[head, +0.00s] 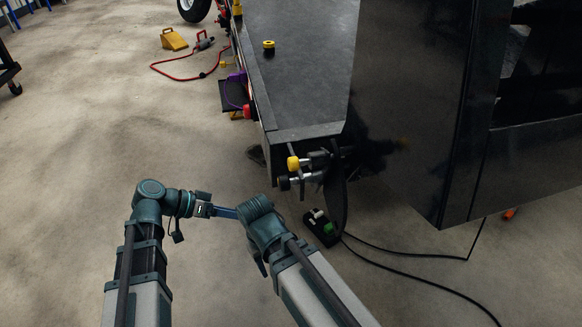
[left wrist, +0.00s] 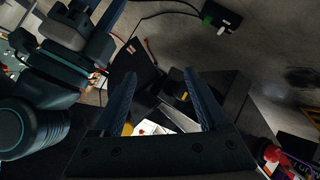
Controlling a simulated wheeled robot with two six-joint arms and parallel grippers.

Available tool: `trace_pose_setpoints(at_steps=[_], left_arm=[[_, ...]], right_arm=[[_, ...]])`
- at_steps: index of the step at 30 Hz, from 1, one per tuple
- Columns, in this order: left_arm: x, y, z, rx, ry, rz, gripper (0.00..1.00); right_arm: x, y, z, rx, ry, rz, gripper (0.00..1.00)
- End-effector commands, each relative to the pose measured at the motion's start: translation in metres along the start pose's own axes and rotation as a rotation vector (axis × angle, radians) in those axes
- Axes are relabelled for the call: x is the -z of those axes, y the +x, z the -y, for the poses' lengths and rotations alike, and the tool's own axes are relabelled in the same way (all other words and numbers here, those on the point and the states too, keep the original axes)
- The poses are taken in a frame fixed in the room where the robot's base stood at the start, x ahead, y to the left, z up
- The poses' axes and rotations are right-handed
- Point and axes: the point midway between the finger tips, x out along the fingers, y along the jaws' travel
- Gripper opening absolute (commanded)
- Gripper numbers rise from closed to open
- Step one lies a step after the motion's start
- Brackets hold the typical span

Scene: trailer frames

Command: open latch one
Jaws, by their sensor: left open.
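At the rear corner of the dark trailer bed, the head view shows a latch fitting with a yellow knob (head: 293,162) and a second latch with a black knob (head: 284,183) just below it. I cannot tell which is latch one. My left gripper (head: 226,212) is left of and below both knobs, clear of them. In the left wrist view its two fingers (left wrist: 160,90) are spread with nothing held between them. A small yellow spot shows between the fingers, too unclear to name. My right arm lies beside the left gripper; its fingers cannot be made out.
The trailer bed (head: 300,65) carries a small yellow-and-black piece (head: 268,46). A tall black panel (head: 405,90) stands at the right. A plug block (head: 321,228) and cables lie on the floor below. A yellow chock (head: 174,39) lies far left.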

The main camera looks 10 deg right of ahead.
Motion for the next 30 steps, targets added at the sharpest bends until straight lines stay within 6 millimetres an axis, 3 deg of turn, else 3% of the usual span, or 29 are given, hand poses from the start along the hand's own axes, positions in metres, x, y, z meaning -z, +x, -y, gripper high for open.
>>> trace_pose_setpoints(at_steps=[3, 9, 15, 20, 30], left_arm=[[0.045, -0.011, -0.018, -0.13, 0.193, -0.187, 0.77], [0.089, -0.036, -0.04, -0.231, 0.414, -0.422, 0.77], [0.102, -0.046, -0.047, -0.252, 0.483, -0.504, 0.77], [0.103, -0.043, -0.049, -0.253, 0.485, -0.505, 0.77], [0.126, 0.006, -0.07, -0.257, 0.485, -0.502, 0.77]], right_arm=[[0.0, 0.0, 0.0, 0.0, 0.0, 0.0, 0.5], [0.0, 0.0, 0.0, 0.0, 0.0, 0.0, 0.5], [0.0, 0.0, 0.0, 0.0, 0.0, 0.0, 0.5], [0.0, 0.0, 0.0, 0.0, 0.0, 0.0, 0.5], [0.0, 0.0, 0.0, 0.0, 0.0, 0.0, 0.5]])
